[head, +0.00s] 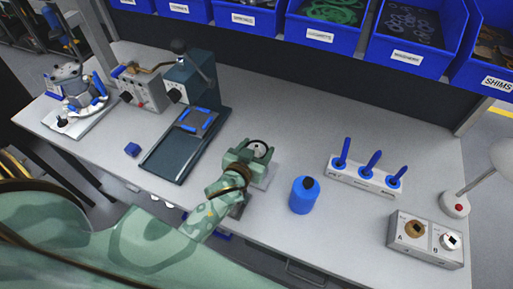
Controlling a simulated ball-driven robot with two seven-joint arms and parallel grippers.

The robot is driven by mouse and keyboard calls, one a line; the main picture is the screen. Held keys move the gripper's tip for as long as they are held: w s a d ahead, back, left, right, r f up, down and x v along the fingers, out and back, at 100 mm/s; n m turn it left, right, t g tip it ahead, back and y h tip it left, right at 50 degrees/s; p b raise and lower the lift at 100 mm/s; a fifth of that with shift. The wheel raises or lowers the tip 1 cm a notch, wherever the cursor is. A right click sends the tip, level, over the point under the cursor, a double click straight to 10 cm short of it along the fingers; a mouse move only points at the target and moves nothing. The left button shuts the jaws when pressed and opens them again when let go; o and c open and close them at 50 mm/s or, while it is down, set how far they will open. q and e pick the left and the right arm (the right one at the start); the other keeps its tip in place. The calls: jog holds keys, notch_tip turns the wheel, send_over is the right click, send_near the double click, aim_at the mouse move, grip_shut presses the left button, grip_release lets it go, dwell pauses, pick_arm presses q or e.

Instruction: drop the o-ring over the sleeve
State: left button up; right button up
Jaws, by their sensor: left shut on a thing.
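My left gripper (258,154) is over the middle of the bench, its arm coming in from the lower left. It is shut on a thin black ring, the o-ring (251,141), seen at its fingers. A pale round part with dark spots shows inside the ring; I cannot tell whether it is the sleeve or whether the ring is around it or above it. A light grey plate or block (268,178) shows partly below the gripper, which hides the rest. My right gripper is not in view.
A blue bottle (303,196) stands close right of the gripper. Farther right are a rack with blue pegs (364,178), a grey box with two knobs (425,240) and a lamp (456,207). A dark press (186,142) stands left. Blue bins (415,60) line the back.

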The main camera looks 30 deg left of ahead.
pick_arm(q)
jog(key=o, duration=1)
jog(key=shift+o, duration=0.2)
jog(key=shift+s, duration=0.1)
jog(key=p+v, duration=0.1)
jog(key=v, duration=1.5)
jog(key=shift+s+d, duration=0.1)
jog(key=shift+s, duration=0.05)
